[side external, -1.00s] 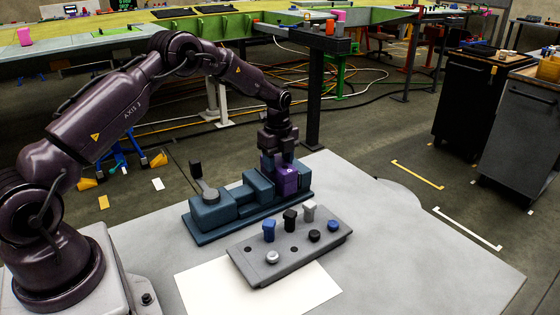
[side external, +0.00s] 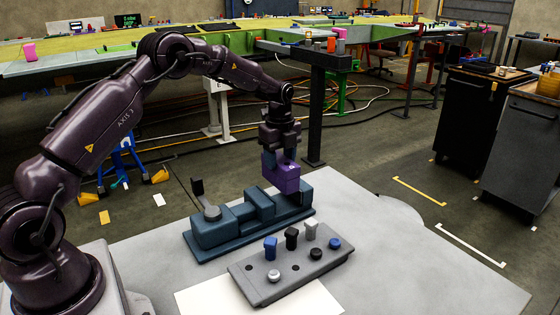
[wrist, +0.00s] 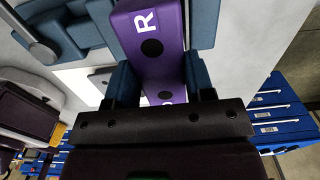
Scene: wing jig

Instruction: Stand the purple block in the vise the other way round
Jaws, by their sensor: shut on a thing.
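The purple block (side external: 287,180) is held by my gripper (side external: 279,158), above the right end of the blue-grey vise (side external: 211,232) in the side view. It looks clear of the jaws, although the gap under it is hard to judge. In the wrist view the purple block (wrist: 160,45) lies between the two fingers of my gripper (wrist: 158,85). A white R and a dark round spot show on one face. A second white letter is partly hidden by the gripper. The vise (wrist: 70,35) also shows there, with its handle at the upper left.
A grey stand (side external: 262,291) with several pegs and knobs, blue, black, white and silver, sits in front of the vise. A white sheet (side external: 305,301) lies partly under it. The pale table (side external: 420,275) is clear to the right.

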